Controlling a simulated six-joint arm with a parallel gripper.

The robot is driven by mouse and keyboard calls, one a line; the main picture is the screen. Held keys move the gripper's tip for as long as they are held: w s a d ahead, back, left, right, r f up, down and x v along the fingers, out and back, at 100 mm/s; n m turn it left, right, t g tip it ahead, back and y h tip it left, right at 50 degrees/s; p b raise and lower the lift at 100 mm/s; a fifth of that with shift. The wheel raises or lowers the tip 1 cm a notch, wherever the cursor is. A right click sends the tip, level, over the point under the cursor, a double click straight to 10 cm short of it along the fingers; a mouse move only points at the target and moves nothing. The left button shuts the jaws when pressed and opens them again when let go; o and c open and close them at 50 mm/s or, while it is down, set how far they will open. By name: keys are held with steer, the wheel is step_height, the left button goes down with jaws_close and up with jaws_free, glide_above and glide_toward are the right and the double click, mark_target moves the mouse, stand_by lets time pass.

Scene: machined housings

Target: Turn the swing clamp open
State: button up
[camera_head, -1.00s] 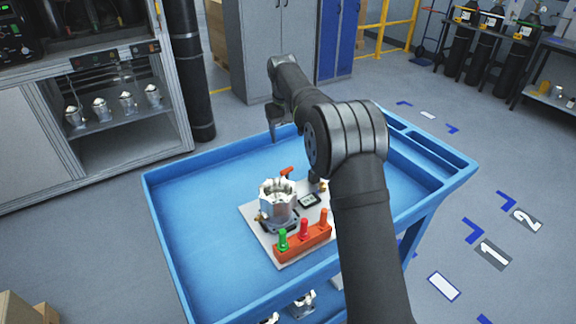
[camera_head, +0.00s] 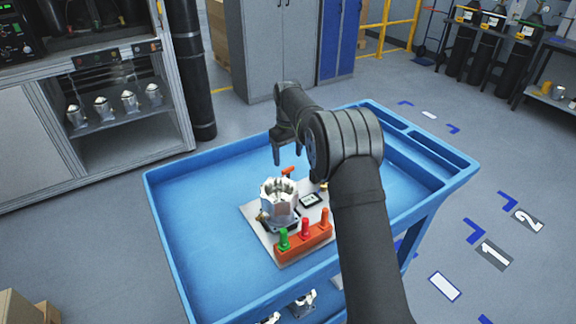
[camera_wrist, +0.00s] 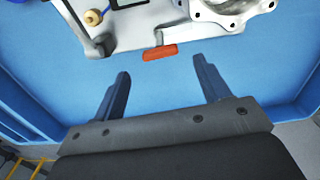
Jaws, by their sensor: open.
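The swing clamp's small orange-red handle (camera_head: 288,169) shows just behind the silver housing (camera_head: 279,200) on the light fixture plate (camera_head: 262,244). In the wrist view the handle (camera_wrist: 160,52) lies at the plate's edge, beyond my fingertips and roughly midway between them. The housing's flange (camera_wrist: 230,12) shows there at the top right. My gripper (camera_head: 289,156) is above the far side of the plate, close to the handle. Its two fingers are wide apart with nothing between them in the wrist view (camera_wrist: 162,67). The clamp's pivot is not clearly visible.
An orange block (camera_head: 304,243) with green, red and orange pegs stands at the plate's near edge. A small dark display (camera_head: 311,200) sits right of the housing. The blue cart tray (camera_head: 205,215) has raised rims, and its left part is clear.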

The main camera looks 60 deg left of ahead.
mark_target(288, 168)
step_height(288, 168, down, 5)
steer(key=shift+r, duration=0.1)
stand_by(0.3)
